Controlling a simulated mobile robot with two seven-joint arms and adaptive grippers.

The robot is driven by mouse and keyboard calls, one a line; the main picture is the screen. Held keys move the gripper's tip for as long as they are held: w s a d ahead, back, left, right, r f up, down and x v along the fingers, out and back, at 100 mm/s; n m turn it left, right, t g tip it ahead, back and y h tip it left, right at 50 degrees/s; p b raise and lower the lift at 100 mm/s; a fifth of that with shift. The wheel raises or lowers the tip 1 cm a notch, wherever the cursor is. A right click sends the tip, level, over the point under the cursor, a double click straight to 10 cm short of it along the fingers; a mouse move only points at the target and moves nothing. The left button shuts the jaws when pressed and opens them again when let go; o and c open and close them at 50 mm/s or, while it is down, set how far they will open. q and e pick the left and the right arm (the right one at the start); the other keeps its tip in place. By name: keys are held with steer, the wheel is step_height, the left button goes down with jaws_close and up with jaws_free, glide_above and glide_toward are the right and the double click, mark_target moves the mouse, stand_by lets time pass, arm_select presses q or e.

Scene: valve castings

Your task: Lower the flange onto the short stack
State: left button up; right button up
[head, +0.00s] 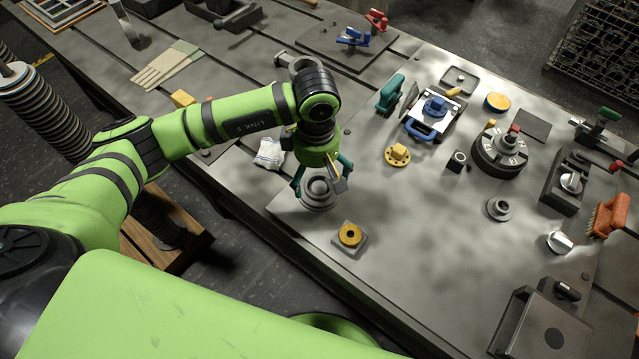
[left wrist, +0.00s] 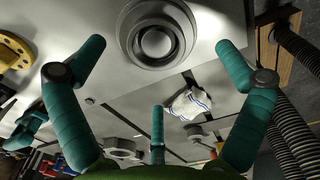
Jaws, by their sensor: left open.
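A grey round flange-like piece (head: 318,196) with stepped rings and a central hole sits on the metal table under my left gripper. It also shows at the top of the left wrist view (left wrist: 157,35). My left gripper (head: 322,178) is above it with its teal fingers spread, open and empty. I cannot tell whether a finger touches it, or whether it is one part or several stacked. A low square grey block with a yellow ring on top (head: 350,235) stands nearer the front edge. A yellow flange (head: 398,154) and a smaller grey flanged part (head: 499,208) lie to the right.
A white cloth (head: 270,153) lies left of my gripper. A blue-handled fixture (head: 432,115), a round dark turret (head: 500,150), an orange brush (head: 608,215) and a dark box (head: 540,330) stand to the right. The table between the ringed block and the box is mostly clear.

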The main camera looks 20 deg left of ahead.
mark_target(317, 187)
arm_select(q)
step_height(317, 187, down, 4)
steer(key=shift+w+f+p, duration=0.1)
steer(key=shift+f+p, duration=0.1)
steer(key=shift+p, duration=0.2)
steer(key=c, duration=1.9)
